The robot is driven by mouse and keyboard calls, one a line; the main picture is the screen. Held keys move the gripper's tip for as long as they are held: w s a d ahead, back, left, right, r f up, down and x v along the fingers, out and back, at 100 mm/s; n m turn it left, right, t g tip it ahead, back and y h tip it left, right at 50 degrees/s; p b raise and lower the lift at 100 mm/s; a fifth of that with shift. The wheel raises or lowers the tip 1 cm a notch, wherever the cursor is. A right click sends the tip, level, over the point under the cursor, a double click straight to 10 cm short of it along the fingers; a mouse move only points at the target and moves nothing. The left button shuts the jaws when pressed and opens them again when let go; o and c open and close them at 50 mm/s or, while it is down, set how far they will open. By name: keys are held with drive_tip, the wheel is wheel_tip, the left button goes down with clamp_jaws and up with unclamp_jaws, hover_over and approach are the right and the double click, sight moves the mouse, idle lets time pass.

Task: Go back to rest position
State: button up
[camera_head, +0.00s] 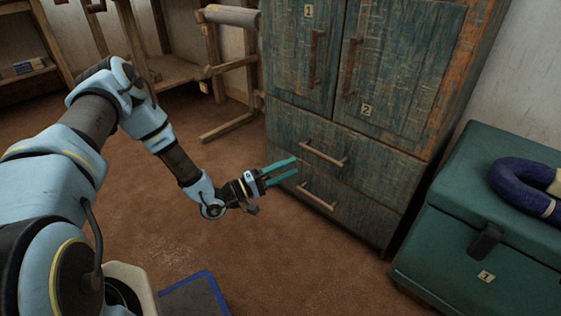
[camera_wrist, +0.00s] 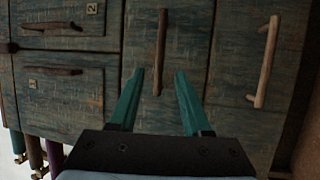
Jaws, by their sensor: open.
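My gripper (camera_head: 294,167) is open and empty, with teal fingers pointing at the drawer fronts of a worn blue-green cabinet (camera_head: 389,190). In the wrist view my gripper (camera_wrist: 159,74) has its two fingers apart. The upper drawer's handle (camera_head: 323,154) lies just beyond the fingertips; it also shows in the wrist view (camera_wrist: 161,50), lined up with the gap between them. The lower drawer's handle (camera_head: 316,197) is lower down, and at the right in the wrist view (camera_wrist: 265,62). Whether a finger touches the cabinet I cannot tell.
Both cabinet doors (camera_head: 298,55) (camera_head: 405,65) and both drawers look shut. A green chest (camera_head: 450,235) with a dark blue ring-shaped thing (camera_head: 520,185) on it stands at the right. Wooden loom frames (camera_head: 215,75) stand at the back. Brown floor (camera_head: 270,265) is clear before the cabinet.

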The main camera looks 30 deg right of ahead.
drive_tip(key=w+a+r+m+t+y+p, duration=0.1)
drive_tip(key=w+a+r+t+y, duration=0.15)
drive_tip(key=w+a+y, duration=0.35)
drive_tip(key=w+a+r+m+t+y+p, duration=0.1)
drive_tip(key=w+a+t+y, duration=0.3)
drive_tip(key=w, duration=0.5)
drive_tip(key=a+r+n+y+p, duration=0.1)
drive_tip(key=a+r+y, duration=0.35)
drive_tip(key=a, duration=0.65)
drive_tip(key=a+r+y, duration=0.3)
drive_tip(key=a+r, duration=0.3)
drive_tip(key=a, duration=0.5)
drive_tip(key=s+a+r+n+g+y+p, duration=0.2)
drive_tip(key=s+a+r, duration=0.75)
drive_tip(key=s, duration=0.35)
wheel_tip(320, 180, up, 37)
drive_tip(key=p, duration=3.7)
drive_tip(key=shift+s+a, duration=0.25)
drive_tip(key=shift+a, duration=0.15)
